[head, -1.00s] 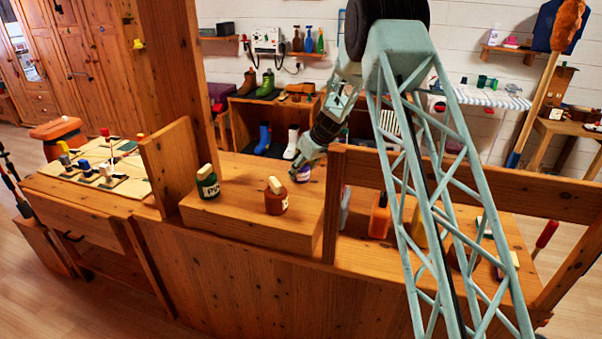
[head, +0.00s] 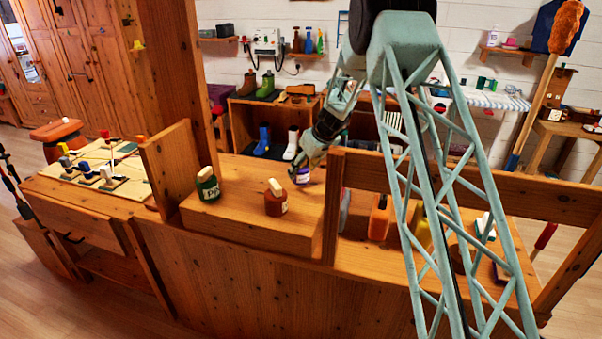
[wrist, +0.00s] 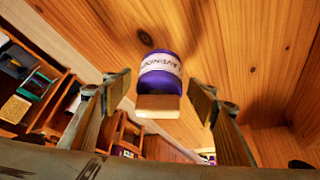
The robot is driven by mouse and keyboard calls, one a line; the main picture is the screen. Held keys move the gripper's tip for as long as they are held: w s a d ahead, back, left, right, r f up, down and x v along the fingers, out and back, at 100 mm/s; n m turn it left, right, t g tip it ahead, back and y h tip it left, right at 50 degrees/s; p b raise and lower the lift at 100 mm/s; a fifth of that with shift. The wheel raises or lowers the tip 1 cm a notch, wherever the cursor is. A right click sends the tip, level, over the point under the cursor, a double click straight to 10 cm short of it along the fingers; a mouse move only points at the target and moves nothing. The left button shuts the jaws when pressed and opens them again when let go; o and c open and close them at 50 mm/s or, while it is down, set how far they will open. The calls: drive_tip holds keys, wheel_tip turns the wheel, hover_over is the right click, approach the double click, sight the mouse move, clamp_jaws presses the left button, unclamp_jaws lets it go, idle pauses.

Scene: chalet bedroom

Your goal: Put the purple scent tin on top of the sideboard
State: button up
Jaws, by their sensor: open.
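The purple scent tin (head: 303,175) stands on the raised wooden block (head: 240,215), at its far right, partly hidden by my gripper in the head view. In the wrist view the tin (wrist: 160,66) shows a purple body, a white lettered label and a pale wooden-looking top. My gripper (wrist: 160,88) is open, with one finger on each side of the tin and visible gaps between. In the head view my gripper (head: 299,163) is at the tin. I cannot tell for sure which piece of furniture is the sideboard.
A green tin (head: 207,186) and a brown tin (head: 275,200) share the block. An upright board (head: 170,170) bounds its left and a rail (head: 470,190) runs on the right. Bottles, including an orange one (head: 379,218), stand behind that rail. Boots (head: 264,137) fill a back shelf.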

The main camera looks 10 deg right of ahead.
drive_tip(key=p+v, duration=0.1)
drive_tip(key=v, duration=0.8)
drive_tip(key=shift+r, duration=0.25)
drive_tip(key=shift+s+r, duration=0.1)
drive_tip(key=shift+s, duration=0.05)
idle(0.5)
